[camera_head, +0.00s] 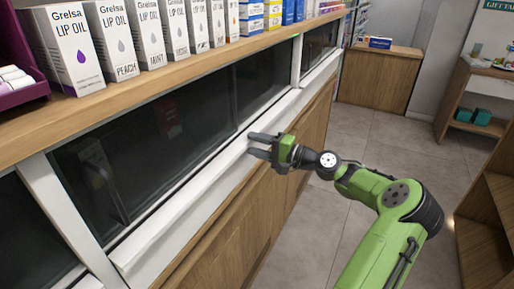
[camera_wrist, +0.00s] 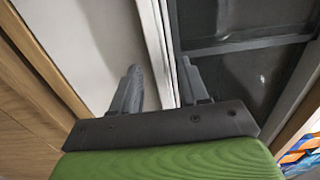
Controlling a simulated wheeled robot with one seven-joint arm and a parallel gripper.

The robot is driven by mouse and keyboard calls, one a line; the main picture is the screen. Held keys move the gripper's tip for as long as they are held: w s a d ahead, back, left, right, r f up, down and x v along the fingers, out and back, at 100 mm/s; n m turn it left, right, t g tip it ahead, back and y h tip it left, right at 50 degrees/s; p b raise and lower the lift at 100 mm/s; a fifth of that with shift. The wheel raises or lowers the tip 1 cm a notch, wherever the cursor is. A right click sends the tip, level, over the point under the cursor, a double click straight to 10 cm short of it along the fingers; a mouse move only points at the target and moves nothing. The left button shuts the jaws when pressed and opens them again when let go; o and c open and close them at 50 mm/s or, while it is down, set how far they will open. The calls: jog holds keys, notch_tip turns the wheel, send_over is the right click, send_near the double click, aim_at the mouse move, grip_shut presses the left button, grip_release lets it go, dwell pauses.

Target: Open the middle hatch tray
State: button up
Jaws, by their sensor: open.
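The middle hatch (camera_head: 150,135) is a wide dark glass panel under the counter top, between two white posts. A white ledge (camera_head: 200,195) runs along its lower edge. I cannot tell how far the tray is out. My gripper (camera_head: 253,145) is at the right part of this ledge, its fingers pointing left towards the counter. It is open and holds nothing. In the wrist view the white ledge (camera_wrist: 100,45) lies behind the left finger and a dark recess or panel (camera_wrist: 240,75) behind the right one. A thin white rim (camera_wrist: 156,45) shows between the fingers. Contact cannot be told.
Boxes of lip oil (camera_head: 110,35) and other packs line the counter top (camera_head: 140,75) above the hatches. Wooden panels (camera_head: 235,215) lie below the ledge. Wooden shelving (camera_head: 490,200) stands at the right. The tiled floor (camera_head: 320,215) between is free.

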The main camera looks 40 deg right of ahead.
jog(key=shift+c, duration=0.3)
grip_shut()
